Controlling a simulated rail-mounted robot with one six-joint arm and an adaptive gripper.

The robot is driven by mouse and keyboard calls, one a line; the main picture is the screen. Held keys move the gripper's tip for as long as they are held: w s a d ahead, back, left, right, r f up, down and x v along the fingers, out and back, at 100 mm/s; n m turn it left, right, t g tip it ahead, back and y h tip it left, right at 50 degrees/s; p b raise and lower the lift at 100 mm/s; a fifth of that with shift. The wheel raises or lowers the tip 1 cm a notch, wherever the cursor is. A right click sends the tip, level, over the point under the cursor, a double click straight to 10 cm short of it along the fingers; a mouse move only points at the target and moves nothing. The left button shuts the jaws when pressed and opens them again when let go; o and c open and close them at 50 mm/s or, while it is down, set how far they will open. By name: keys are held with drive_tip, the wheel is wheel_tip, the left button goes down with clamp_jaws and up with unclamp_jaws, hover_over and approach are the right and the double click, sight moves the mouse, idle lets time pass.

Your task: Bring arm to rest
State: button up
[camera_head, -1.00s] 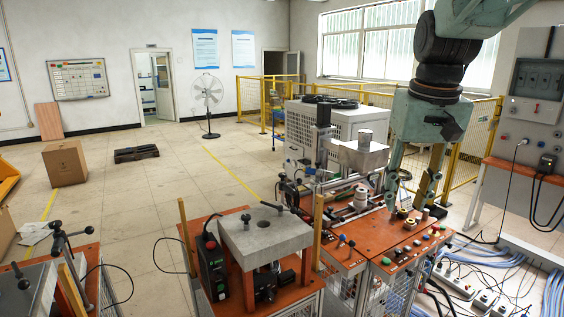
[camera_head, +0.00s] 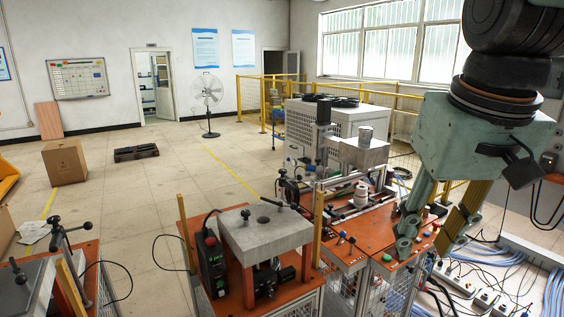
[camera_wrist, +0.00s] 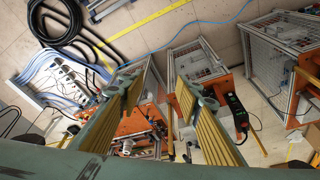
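My gripper (camera_head: 424,246) hangs from my arm at the right of the head view, pointing down in front of the orange control bench (camera_head: 390,270). Its two green, yellow-padded fingers are apart. In the wrist view my gripper (camera_wrist: 160,84) also shows spread fingers with nothing held between them. The fingers overlap the bench in both views, and contact with it cannot be told. My arm and gripper hide part of the wall panel and the bench's right side.
A grey block fixture (camera_head: 262,232) stands on an orange table at centre. White power strips (camera_head: 483,298) and blue cables (camera_head: 490,255) lie at right. A yellow fence (camera_head: 405,120) and a white cabinet (camera_head: 325,135) stand behind. The tiled floor at left centre is mostly clear.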

drive_tip(key=s+a+f+b, duration=0.1)
drive_tip(key=s+f, duration=0.4)
drive_tip(key=s, duration=0.9)
drive_tip(key=shift+s+a+f+t, duration=0.2)
drive_tip(key=shift+a+t, duration=0.2)
drive_tip(key=shift+a, duration=0.15)
idle(0.6)
